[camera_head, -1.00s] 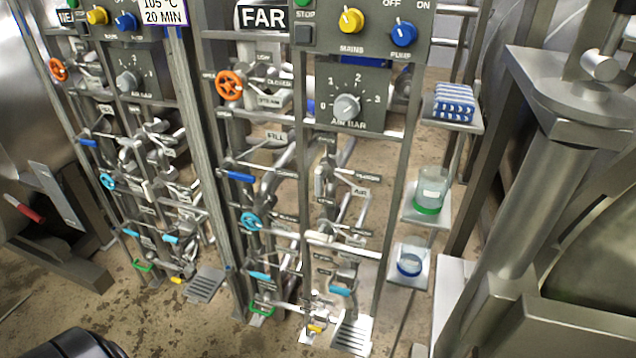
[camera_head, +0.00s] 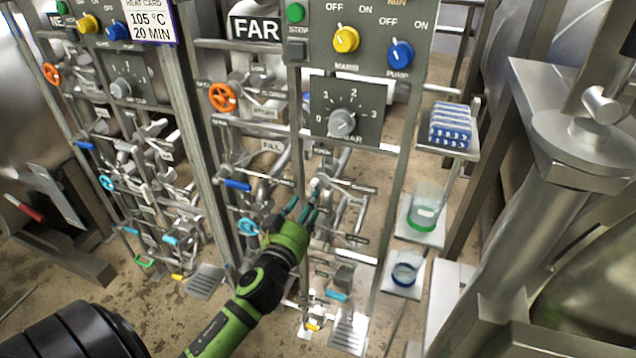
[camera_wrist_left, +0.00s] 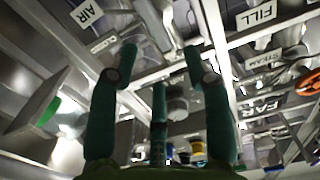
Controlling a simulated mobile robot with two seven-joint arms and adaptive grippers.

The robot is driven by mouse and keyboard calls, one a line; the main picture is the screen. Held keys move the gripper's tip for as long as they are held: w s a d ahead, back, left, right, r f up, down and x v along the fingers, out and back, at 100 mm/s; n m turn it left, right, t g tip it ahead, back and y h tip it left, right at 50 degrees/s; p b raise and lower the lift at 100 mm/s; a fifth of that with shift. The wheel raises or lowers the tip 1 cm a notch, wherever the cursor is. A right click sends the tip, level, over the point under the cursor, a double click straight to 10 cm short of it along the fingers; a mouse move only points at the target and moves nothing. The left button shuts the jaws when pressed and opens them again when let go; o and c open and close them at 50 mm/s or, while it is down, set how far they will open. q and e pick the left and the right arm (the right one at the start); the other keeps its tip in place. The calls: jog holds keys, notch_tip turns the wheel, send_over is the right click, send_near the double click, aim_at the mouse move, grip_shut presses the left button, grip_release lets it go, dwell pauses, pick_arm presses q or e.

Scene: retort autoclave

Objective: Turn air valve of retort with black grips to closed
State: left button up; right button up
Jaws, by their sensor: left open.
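The far panel, marked FAR (camera_head: 256,28), carries valves and pipes below its gauge box. Its AIR label (camera_head: 356,203) sits right of a pale upright lever (camera_head: 316,184), which looks like the air valve's handle. My left gripper (camera_head: 303,207) is open, its dark green fingers reaching up at this lever from below. In the left wrist view the fingers (camera_wrist_left: 160,62) are spread, with a pale bar beyond and between them. The AIR label (camera_wrist_left: 87,13) is at upper left there. I cannot tell whether the fingers touch the lever. My right gripper is not in view.
The near panel (camera_head: 122,85) with similar valves stands at left. A red grip (camera_head: 24,209) shows at far left, a dark grip (camera_head: 629,45) at far right. Shelves at right hold a blue-white stack (camera_head: 450,124) and two beakers (camera_head: 424,207). Other pipes and levers crowd close around my gripper.

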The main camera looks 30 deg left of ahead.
aim_at(316, 188)
pick_arm(q)
jog(key=shift+w+a+r, duration=0.1)
jog(key=shift+w+r, duration=0.2)
jog(key=shift+w, duration=0.1)
jog(key=p+x, duration=0.1)
jog(key=x, duration=0.5)
jog(key=shift+f, duration=0.2)
grip_shut()
